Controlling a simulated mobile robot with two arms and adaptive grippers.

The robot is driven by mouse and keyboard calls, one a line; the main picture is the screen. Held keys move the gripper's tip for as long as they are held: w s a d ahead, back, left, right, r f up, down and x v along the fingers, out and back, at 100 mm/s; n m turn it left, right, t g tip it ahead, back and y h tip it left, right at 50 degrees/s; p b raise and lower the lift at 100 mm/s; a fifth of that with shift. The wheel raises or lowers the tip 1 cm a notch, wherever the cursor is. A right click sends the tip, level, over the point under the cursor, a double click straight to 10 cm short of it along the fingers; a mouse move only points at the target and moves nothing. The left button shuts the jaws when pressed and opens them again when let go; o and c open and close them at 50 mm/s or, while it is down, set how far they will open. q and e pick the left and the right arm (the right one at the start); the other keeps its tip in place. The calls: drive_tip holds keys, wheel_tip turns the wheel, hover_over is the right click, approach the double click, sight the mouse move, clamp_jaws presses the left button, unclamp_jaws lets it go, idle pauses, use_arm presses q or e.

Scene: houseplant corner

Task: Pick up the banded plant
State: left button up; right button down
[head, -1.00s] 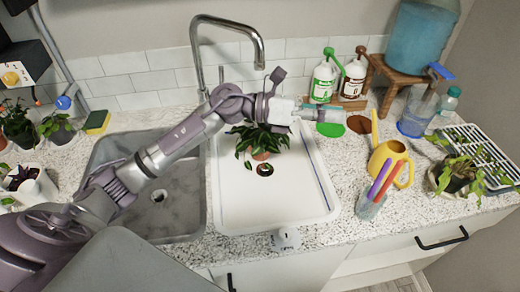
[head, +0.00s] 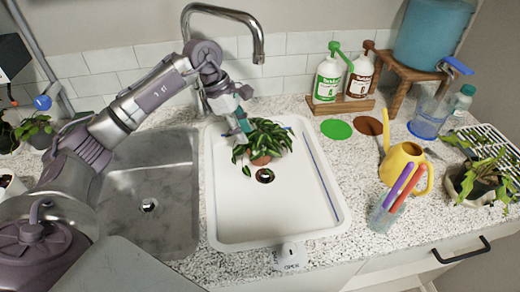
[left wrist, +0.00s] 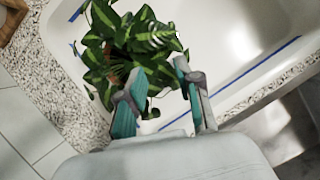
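The banded plant (head: 266,137) has dark green leaves with pale yellow-green bands and a small terracotta pot (head: 260,159). It stands in the white right basin near its back left part, behind the drain. It also shows in the left wrist view (left wrist: 122,45), where leaves hide most of its pot. My left gripper (head: 243,126) is at the left side of the plant, close to its leaves. In the left wrist view my left gripper (left wrist: 160,75) is open, its two teal fingers apart with nothing held between them. Whether a finger touches a leaf is unclear. My right gripper is not in view.
A tall faucet (head: 222,12) rises behind the basins. The metal basin (head: 155,200) on the left is empty. To the right stand two bottles (head: 328,80), a yellow watering can (head: 402,165), a cup with colored sticks (head: 384,215) and another plant (head: 480,175).

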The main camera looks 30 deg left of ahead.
sight(256, 152)
use_arm(q)
drive_tip(key=x, duration=0.2)
drive_tip(key=p+x, duration=0.1)
drive_tip(key=x, duration=0.2)
drive_tip(key=shift+w+d+f, duration=0.15)
drive_tip(key=shift+w+f, duration=0.15)
drive_tip(key=shift+f, duration=0.05)
drive_tip(key=shift+d+f+p, duration=0.2)
drive_tip(key=shift+f+p, duration=0.1)
drive_tip(key=shift+f, duration=0.15)
clamp_jaws()
drive_tip(key=shift+w+r, duration=0.1)
